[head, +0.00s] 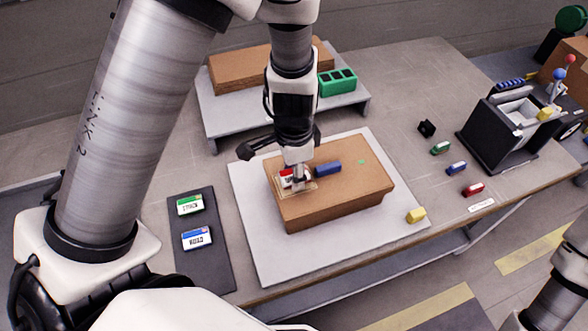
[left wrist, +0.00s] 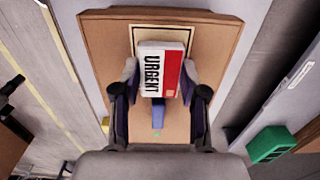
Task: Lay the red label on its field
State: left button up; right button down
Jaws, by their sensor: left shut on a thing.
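The red label (head: 287,173), a white and red block face reading URGENT, is over the brown carton (head: 340,200). It also shows in the left wrist view (left wrist: 152,70). My left gripper (head: 297,180) points down and is shut on the label by its two sides. The field, a pale patch with a dark outline (left wrist: 139,36), is on the carton top under and around the label; the label covers much of it. I cannot tell whether the label touches the carton. My right gripper is out of view.
A blue block (head: 327,168) lies on the carton right beside the gripper. The carton stands on a pale mat (head: 262,250). A dark tray (head: 206,266) at left holds a green and a blue label. Small coloured blocks and a black stand (head: 497,150) are at right.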

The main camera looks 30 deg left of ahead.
pick_arm(q)
jog(key=shift+f+b, duration=0.35)
jog(key=shift+b, duration=0.05)
jog(key=o, duration=0.9)
jog(key=shift+r, duration=0.15)
notch_tip(320, 180, up, 12)
dwell(0.4)
